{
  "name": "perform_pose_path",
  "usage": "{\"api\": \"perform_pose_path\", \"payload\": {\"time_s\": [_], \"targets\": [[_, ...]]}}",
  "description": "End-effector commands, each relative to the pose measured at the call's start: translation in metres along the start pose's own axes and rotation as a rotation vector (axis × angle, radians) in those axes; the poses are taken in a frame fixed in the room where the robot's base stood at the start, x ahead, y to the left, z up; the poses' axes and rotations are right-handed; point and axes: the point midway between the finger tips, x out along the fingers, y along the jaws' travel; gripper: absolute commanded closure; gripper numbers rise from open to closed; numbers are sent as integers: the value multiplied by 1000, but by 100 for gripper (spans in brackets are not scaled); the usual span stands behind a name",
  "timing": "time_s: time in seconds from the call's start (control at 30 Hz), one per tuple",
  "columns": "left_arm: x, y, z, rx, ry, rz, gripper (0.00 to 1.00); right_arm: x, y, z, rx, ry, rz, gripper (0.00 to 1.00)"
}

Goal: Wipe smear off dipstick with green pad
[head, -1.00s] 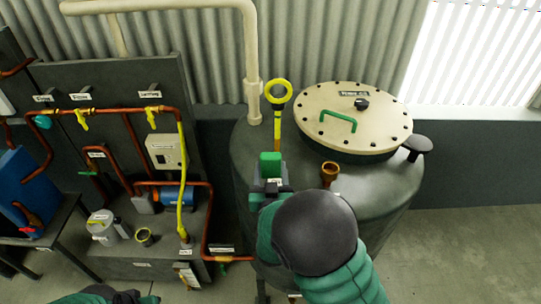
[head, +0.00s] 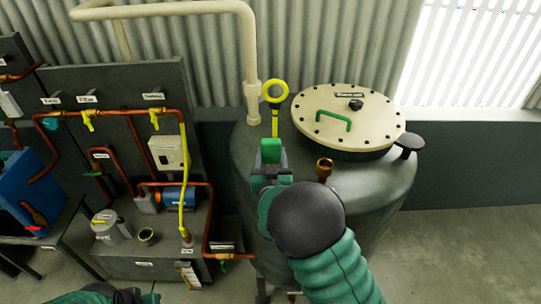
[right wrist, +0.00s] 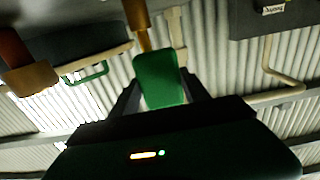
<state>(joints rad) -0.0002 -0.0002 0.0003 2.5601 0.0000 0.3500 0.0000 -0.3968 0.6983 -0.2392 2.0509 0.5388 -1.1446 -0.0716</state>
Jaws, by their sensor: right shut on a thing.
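The dipstick (head: 275,122) is yellow with a ring handle and stands upright at the back left of the tank top. My right gripper (head: 271,164) is shut on the green pad (head: 273,157), just in front of the dipstick's lower visible part. In the right wrist view the pad (right wrist: 160,80) sits between the fingers, with an orange-yellow bar, likely the dipstick (right wrist: 140,22), right by its top edge. I cannot tell whether they touch. No smear can be made out. Part of my left arm shows at the bottom left, but its gripper does not.
The dark tank (head: 370,190) carries a cream bolted lid (head: 375,125) with a green handle (head: 334,119). A cream pipe (head: 251,65) rises behind the dipstick. A pipe-and-valve bench (head: 150,245) is at left.

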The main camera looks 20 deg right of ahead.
Motion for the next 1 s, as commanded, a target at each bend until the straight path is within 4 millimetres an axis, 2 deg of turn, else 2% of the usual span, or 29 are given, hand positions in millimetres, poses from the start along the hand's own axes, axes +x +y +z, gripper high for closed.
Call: {"api": "perform_pose_path", "payload": {"time_s": [1.0], "targets": [[6,0,2,0,0,0,64,19,-1,2,0,-2,0,79]]}}
